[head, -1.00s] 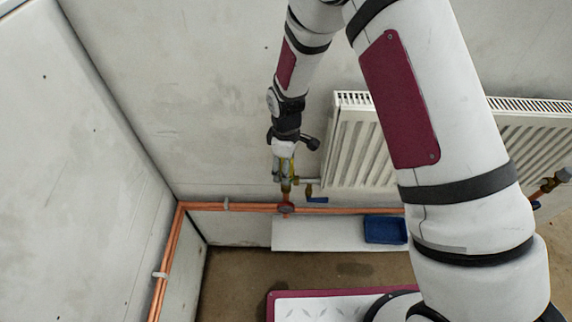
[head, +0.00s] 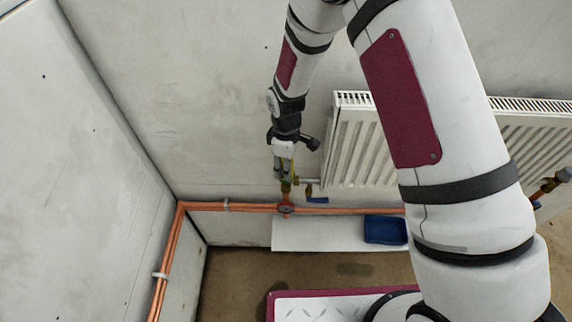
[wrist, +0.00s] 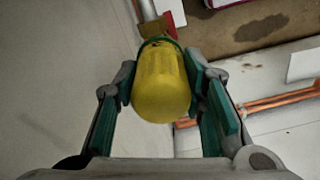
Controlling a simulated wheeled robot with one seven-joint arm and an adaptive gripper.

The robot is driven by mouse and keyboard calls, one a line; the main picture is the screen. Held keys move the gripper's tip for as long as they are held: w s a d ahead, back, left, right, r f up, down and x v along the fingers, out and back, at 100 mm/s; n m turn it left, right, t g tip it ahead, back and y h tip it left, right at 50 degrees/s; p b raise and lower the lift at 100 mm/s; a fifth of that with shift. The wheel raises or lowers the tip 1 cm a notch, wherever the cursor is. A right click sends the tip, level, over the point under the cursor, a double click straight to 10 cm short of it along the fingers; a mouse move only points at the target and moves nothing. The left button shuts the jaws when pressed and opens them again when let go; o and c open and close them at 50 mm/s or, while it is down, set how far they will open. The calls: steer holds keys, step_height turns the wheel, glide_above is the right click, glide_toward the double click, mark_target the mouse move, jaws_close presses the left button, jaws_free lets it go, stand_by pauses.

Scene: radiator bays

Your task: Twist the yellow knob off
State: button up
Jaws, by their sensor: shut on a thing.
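The yellow knob (wrist: 161,88) fills the middle of the wrist view, its rounded end towards the camera. My gripper (wrist: 160,74) is shut on it, with a green-padded finger on each side. Behind the knob, part of a brass fitting (wrist: 155,28) shows; how far the knob is seated on it is hidden. In the head view my gripper (head: 285,172) points down at the valve beside the radiator's lower left corner, and its fingers mostly hide the knob.
The white radiator (head: 360,150) is just right of my gripper. A blue lever (head: 316,200) and a red handwheel (head: 286,208) sit close below, by copper pipes (head: 245,206). A blue tray (head: 385,230) rests on a white ledge (head: 318,235). The wall at left is clear.

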steer(key=shift+s+f, duration=0.1)
steer(key=shift+f, duration=0.1)
steer(key=n+b, duration=0.1)
steer(key=n, duration=0.2)
steer(key=shift+f+n, duration=0.1)
steer(key=shift+n, duration=0.2)
steer(key=n+b, duration=0.1)
steer(key=n, duration=0.2)
steer(key=n+b, duration=0.1)
steer(key=n, duration=0.2)
steer(key=shift+n, duration=0.3)
steer(key=shift+n+b, duration=0.3)
steer(key=shift+n, duration=0.6)
steer(key=shift+r, duration=0.3)
steer(key=shift+r, duration=0.55)
